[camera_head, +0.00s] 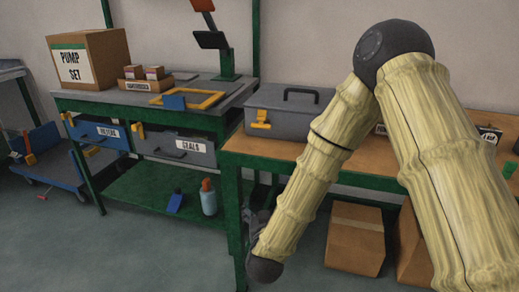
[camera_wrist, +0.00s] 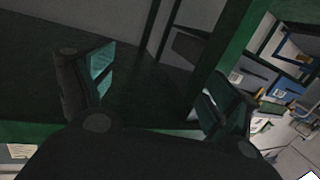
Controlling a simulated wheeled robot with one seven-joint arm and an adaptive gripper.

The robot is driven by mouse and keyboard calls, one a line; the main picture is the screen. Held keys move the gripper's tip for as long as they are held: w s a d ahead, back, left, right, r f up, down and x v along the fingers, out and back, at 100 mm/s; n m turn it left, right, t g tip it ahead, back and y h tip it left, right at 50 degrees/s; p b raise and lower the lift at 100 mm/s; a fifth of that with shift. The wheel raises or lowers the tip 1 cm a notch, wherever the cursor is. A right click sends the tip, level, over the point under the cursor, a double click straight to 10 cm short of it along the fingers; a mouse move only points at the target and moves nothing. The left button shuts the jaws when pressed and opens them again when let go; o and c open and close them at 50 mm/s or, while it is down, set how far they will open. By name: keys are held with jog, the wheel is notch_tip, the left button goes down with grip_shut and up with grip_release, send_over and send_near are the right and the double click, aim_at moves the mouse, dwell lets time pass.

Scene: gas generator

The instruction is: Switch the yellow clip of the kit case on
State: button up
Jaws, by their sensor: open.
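The grey kit case (camera_head: 290,109) with a dark top handle stands closed at the left end of the wooden-topped bench. Its yellow clip (camera_head: 261,119) sits on the front face near the left side. My gripper (camera_head: 254,222) is low in front of the bench's left leg, below the bench top and well under the clip, mostly hidden by my arm. In the wrist view my gripper (camera_wrist: 155,95) shows two fingers spread wide with nothing between them. The case and clip cannot be made out in the wrist view.
The wooden bench top (camera_head: 240,144) has a green frame, with cardboard boxes (camera_head: 356,238) below. To the left a green workbench (camera_head: 155,103) holds a PUMP SET box (camera_head: 88,58) and a yellow frame (camera_head: 190,98). A blue cart (camera_head: 48,158) stands far left. Floor in front is open.

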notch_tip(320, 180, up, 6)
jog(key=w+a+m+t+h+b, duration=0.1)
jog(key=w+a+t+h+b, duration=0.15)
jog(key=b, duration=0.25)
jog(key=m+t+h, duration=0.2)
jog(key=m+h, duration=0.1)
jog(key=h, duration=0.1)
send_near(264, 120)
jog(key=f, duration=0.1)
jog(key=s+a+f, duration=0.1)
jog(key=f, duration=0.1)
jog(key=shift+s+a+b, duration=0.15)
jog(key=shift+s+b, duration=0.05)
jog(key=shift+b, duration=0.15)
jog(key=b+x, duration=0.1)
jog(key=x, duration=0.9)
jog(key=shift+w+r, duration=0.15)
jog(key=shift+w, duration=0.1)
jog(key=c, duration=1.1)
